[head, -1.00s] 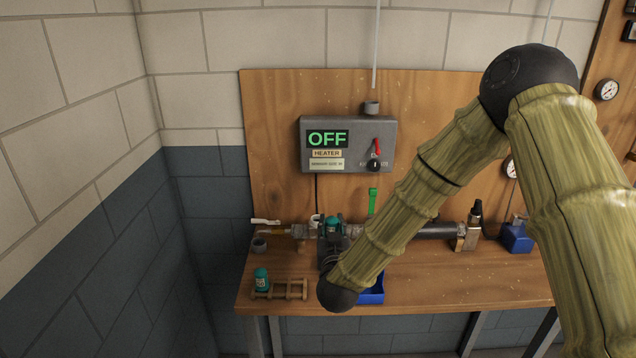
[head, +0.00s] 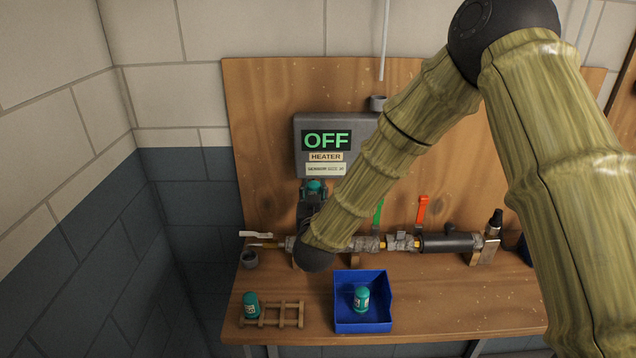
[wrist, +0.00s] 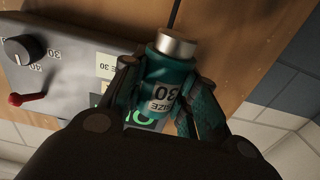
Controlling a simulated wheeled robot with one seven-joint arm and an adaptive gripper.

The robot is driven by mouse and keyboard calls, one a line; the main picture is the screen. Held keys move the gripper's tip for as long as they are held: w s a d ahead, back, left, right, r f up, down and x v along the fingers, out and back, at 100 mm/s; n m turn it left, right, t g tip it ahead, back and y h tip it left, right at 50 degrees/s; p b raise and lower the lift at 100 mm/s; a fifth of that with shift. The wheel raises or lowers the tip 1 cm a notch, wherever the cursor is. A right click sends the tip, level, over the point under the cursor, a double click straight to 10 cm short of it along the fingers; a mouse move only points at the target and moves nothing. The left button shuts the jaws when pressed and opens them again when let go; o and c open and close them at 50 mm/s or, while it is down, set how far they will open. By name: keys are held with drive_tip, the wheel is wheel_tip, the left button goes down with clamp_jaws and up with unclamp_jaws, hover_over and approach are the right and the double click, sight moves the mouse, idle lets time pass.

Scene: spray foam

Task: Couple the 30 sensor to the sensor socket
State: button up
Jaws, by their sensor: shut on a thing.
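The 30 sensor, a teal bottle-shaped piece with a silver end and a "SIZE 30" label (wrist: 162,85), is clamped between both fingers of my gripper (wrist: 164,78) in the wrist view. In the head view my gripper (head: 313,192) is raised above the pipe, in front of the heater box's lower edge, with teal showing at its tips. I cannot make out the sensor socket for certain; part of the pipe is hidden behind my gripper and arm.
A second teal sensor (head: 250,304) stands at a wooden rack (head: 288,322); another (head: 361,297) is in a blue bin (head: 364,328). The heater box (head: 308,133) reads OFF. The pipe (head: 446,243) carries green and red levers.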

drive_tip(key=shift+w+a, duration=0.1)
drive_tip(key=shift+w, duration=0.05)
drive_tip(key=shift+s+d+r, duration=0.2)
drive_tip(key=shift+s+r, duration=0.2)
drive_tip(key=shift+s, duration=0.05)
drive_tip(key=shift+w+d+f, duration=0.15)
drive_tip(key=shift+w+f, duration=0.1)
drive_tip(key=shift+f, duration=0.15)
drive_tip(key=shift+s+f+b, duration=0.25)
drive_tip(key=shift+f+b, duration=0.05)
drive_tip(key=shift+b, duration=0.3)
wheel_tip(320, 180, down, 2)
drive_tip(key=shift+w+f+b, duration=0.1)
drive_tip(key=shift+w+b, duration=0.05)
drive_tip(key=shift+b, duration=0.55)
drive_tip(key=shift+f+b, duration=1.2)
drive_tip(key=shift+f, duration=0.5)
drive_tip(key=shift+f+b, duration=1.35)
drive_tip(key=shift+f, duration=0.15)
